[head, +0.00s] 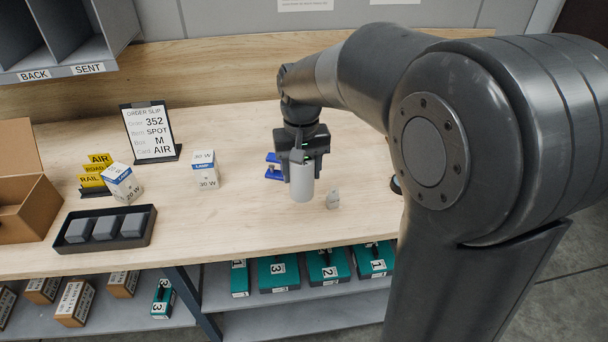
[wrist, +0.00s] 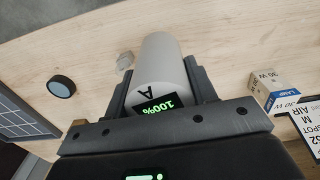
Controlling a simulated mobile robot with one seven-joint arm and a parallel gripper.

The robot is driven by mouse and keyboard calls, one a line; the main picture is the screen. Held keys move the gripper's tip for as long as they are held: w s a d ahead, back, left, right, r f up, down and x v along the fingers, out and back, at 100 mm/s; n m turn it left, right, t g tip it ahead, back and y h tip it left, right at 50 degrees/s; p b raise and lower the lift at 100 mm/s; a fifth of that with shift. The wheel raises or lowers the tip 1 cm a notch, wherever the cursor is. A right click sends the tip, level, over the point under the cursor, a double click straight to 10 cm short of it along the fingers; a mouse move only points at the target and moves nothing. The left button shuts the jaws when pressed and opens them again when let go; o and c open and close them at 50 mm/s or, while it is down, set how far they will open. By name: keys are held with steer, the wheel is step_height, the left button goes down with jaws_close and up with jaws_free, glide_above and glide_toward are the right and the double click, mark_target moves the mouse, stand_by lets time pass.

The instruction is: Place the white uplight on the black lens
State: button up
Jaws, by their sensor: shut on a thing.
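My gripper (head: 301,165) is shut on the white uplight (head: 302,186), a plain pale cylinder held upright over the middle of the table. I cannot tell whether its base touches the wood. In the wrist view the uplight (wrist: 160,65) sits between both fingers (wrist: 163,95) and shows a letter A and a green "100%" display. The black lens (wrist: 61,87) is a small dark disc with a bluish face, lying on the table apart from the gripper, at the left of the wrist view. In the head view only a sliver of the lens (head: 395,184) shows beside my arm.
A small grey piece (head: 333,199) stands just right of the uplight. A blue object (head: 273,168) is behind it. Lamp boxes (head: 205,170), an order slip stand (head: 150,132) and a black tray (head: 105,229) are left. A dark gridded panel (wrist: 15,112) lies beyond the lens.

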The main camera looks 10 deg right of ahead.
steer(key=shift+d+r, duration=0.2)
steer(key=shift+d, duration=0.1)
steer(key=d+r+m, duration=0.3)
steer(key=d, duration=3.4)
steer(key=shift+w+a+f, duration=1.1)
steer(key=shift+w+f, duration=0.3)
steer(key=shift+f, duration=0.45)
steer(key=shift+w+a+f, duration=1.1)
steer(key=shift+w+f, duration=0.25)
steer(key=shift+f, duration=0.55)
steer(key=shift+w+a+f, duration=1.1)
steer(key=shift+w+f, duration=0.3)
steer(key=shift+f, duration=0.45)
steer(key=shift+f, duration=0.1)
steer(key=o, duration=1.4)
steer(key=shift+f, duration=0.1)
